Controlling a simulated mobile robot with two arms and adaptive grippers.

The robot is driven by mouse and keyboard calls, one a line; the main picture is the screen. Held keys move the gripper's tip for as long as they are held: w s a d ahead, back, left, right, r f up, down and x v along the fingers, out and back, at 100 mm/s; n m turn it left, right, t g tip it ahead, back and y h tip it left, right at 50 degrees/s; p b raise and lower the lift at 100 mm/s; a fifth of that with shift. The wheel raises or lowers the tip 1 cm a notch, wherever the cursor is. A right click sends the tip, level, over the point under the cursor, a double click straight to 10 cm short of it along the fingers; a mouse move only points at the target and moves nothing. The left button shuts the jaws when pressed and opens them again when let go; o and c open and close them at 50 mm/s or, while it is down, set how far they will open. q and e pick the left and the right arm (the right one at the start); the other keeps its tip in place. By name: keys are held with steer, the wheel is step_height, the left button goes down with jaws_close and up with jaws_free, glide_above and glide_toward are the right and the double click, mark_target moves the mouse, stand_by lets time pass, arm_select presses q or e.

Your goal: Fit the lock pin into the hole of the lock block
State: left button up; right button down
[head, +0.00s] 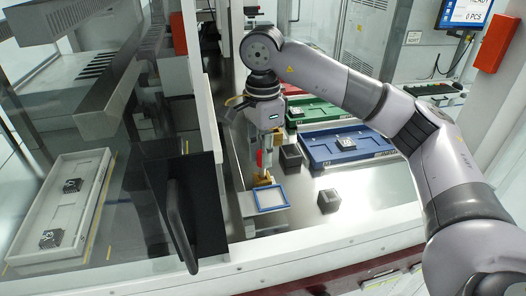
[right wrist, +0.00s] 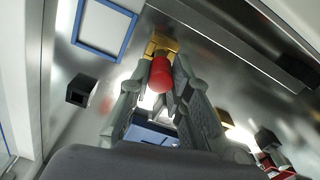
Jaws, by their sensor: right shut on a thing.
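The lock pin, with a red body (head: 259,158), hangs below my right gripper (head: 268,148) in the head view. In the right wrist view the red lock pin (right wrist: 161,75) sits between the two grey fingers of the right gripper (right wrist: 156,82), which is shut on it. The gold lock block (head: 262,180) stands just below the pin in the head view. In the right wrist view the lock block (right wrist: 163,43) shows just beyond the red pin end. Its hole is hidden, and I cannot tell whether the pin touches the block. My left gripper is not in view.
A blue-framed plate (head: 272,210) lies beside the lock block. Dark cubes (head: 328,201) (head: 290,157) stand to the right. Blue (head: 363,155) and green (head: 330,114) trays lie farther back. A glass door with a black handle (head: 179,222) is at left.

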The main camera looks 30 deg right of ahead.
steer(key=shift+f+b, duration=0.85)
steer(key=shift+f, duration=0.3)
steer(key=c, duration=1.4)
jaws_free()
steer(key=shift+r, duration=0.1)
step_height(320, 180, up, 12)
steer(key=shift+f, duration=0.1)
